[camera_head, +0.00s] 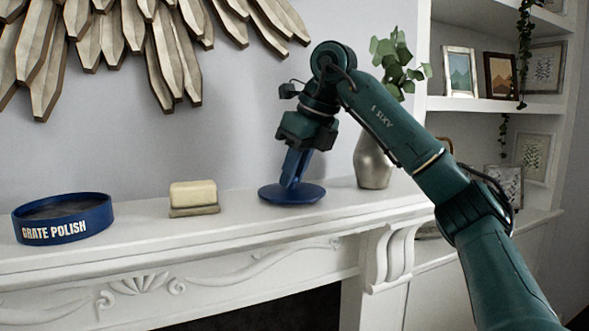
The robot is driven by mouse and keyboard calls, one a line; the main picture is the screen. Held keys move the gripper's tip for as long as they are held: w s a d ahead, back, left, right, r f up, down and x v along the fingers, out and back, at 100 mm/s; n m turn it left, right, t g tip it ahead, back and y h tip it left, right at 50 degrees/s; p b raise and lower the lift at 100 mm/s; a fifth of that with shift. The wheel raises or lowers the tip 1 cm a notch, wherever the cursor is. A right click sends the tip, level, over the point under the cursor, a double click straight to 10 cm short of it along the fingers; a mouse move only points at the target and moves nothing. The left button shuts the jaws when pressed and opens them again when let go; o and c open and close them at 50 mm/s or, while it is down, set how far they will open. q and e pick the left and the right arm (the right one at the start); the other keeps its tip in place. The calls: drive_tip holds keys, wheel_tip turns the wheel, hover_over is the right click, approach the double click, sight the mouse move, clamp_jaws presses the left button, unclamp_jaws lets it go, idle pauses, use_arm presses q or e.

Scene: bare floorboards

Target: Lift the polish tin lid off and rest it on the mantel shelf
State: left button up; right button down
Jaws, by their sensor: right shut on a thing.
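The polish tin (62,218) is a low, round, dark blue tin with white "GRATE POLISH" lettering. It stands open at the left of the mantel shelf (235,231), with dark contents inside. The lid (305,195) is a blue disc, apart from the tin, lying flat on or just above the shelf to the right of the soap. My right gripper (295,166) points down over the lid and is shut on it at its blue upright middle part. Whether the lid bears fully on the shelf is hard to tell. My left gripper is out of view.
A cream soap bar (193,194) on a small dish sits between tin and lid. A metal vase (373,164) with green leaves stands just right of the lid, behind my arm. A wooden wall ornament (150,45) hangs above. Shelves with picture frames (459,72) stand right.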

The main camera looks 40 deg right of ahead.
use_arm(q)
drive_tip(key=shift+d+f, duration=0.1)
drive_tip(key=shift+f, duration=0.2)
use_arm(e)
drive_tip(key=shift+f, duration=0.35)
drive_tip(key=c, duration=1.2)
unclamp_jaws()
drive_tip(key=shift+s+r, duration=0.1)
drive_tip(key=shift+r, duration=0.15)
use_arm(q)
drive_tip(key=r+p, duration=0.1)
drive_tip(key=p, duration=0.1)
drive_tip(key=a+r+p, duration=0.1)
drive_tip(key=p, duration=0.1)
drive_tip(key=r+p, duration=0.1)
drive_tip(key=p, duration=0.2)
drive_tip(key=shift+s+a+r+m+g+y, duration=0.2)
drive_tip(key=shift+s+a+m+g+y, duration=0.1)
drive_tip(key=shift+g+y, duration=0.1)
use_arm(e)
drive_tip(key=v, duration=1.2)
drive_tip(key=shift+s+r, duration=0.2)
drive_tip(key=shift+r, duration=0.1)
